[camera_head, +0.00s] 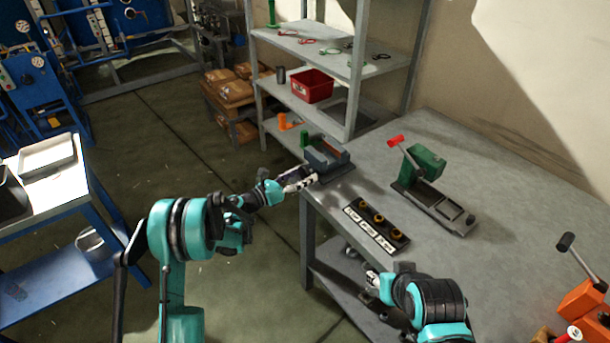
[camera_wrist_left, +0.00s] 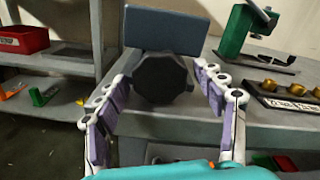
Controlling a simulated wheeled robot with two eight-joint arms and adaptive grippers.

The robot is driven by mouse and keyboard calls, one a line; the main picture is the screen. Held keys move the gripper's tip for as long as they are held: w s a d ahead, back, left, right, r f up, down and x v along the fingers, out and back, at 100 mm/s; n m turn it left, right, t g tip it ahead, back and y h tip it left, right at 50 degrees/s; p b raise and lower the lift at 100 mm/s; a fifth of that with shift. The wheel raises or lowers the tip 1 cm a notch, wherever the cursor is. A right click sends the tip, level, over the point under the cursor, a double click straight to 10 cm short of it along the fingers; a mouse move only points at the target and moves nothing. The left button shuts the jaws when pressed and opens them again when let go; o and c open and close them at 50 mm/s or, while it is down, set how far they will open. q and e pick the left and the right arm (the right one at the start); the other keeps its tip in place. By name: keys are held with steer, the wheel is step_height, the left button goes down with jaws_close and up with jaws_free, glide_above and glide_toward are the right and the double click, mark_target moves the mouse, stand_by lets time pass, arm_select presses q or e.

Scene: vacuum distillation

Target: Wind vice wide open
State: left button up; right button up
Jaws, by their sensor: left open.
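The vice (camera_head: 325,153) is a blue-grey block on a dark base at the near left corner of the grey table. In the left wrist view its jaw block (camera_wrist_left: 165,28) faces me, with a dark, many-sided knob (camera_wrist_left: 163,79) below it. My left gripper (camera_head: 308,180) is at the knob's side of the vice. Its fingers (camera_wrist_left: 165,95) are spread, one on each side of the knob, with gaps showing between knob and fingers. How deep the knob sits between them is hard to tell. My right gripper (camera_head: 370,275) is low near the table's front edge, small and partly hidden.
A green press with a red-ended lever (camera_head: 427,163) stands behind on the table. A dark block with several brass rings (camera_head: 377,219) and labels lies nearer. Shelves with a red bin (camera_head: 312,86) stand behind the vice. An orange device (camera_head: 583,302) is at far right.

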arm_select(q)
steer(key=v, duration=1.1)
arm_select(e)
steer(key=shift+r, duration=0.1)
